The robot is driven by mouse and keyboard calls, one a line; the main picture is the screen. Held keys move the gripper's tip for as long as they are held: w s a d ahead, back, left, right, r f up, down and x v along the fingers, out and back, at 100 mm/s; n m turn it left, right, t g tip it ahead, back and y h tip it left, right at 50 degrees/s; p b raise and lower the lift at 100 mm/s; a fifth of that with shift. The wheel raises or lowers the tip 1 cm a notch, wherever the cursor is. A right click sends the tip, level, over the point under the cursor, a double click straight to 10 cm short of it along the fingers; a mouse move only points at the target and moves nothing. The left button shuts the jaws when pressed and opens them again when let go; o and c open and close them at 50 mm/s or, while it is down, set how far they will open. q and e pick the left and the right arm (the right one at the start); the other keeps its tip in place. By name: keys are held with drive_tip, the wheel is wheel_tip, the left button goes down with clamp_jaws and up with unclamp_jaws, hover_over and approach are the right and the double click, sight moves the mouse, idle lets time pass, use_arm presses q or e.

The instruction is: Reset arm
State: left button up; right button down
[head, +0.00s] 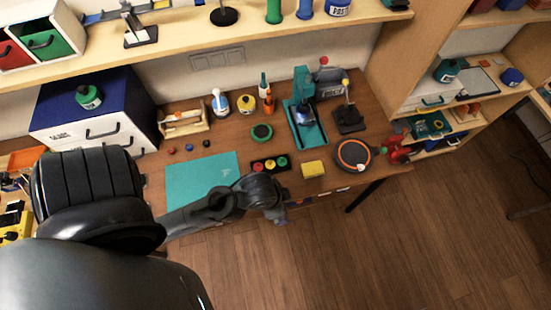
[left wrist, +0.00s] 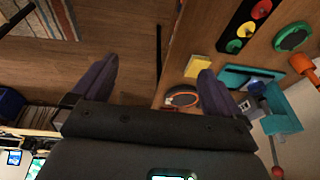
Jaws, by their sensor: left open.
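My left arm reaches in from the left in the head view, over the front of the workbench (head: 215,135). My left gripper (head: 277,200) hangs at the bench's front edge, partly hidden by its own wrist. In the left wrist view its two dark fingers (left wrist: 155,68) are spread wide apart with nothing between them. My right gripper is in neither view.
Near the gripper are a black strip with coloured buttons (head: 270,165), a yellow block (head: 313,169) and an orange-rimmed disc (head: 353,155). A teal mat (head: 200,180) lies left. A teal press (head: 304,115) stands behind. Open floor (head: 400,250) lies in front.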

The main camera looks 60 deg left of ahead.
use_arm(q)
drive_tip(key=shift+s+a+r+n, duration=0.2)
drive_tip(key=shift+s+r+n, duration=0.35)
drive_tip(key=shift+r+n, duration=0.15)
drive_tip(key=shift+r, duration=0.1)
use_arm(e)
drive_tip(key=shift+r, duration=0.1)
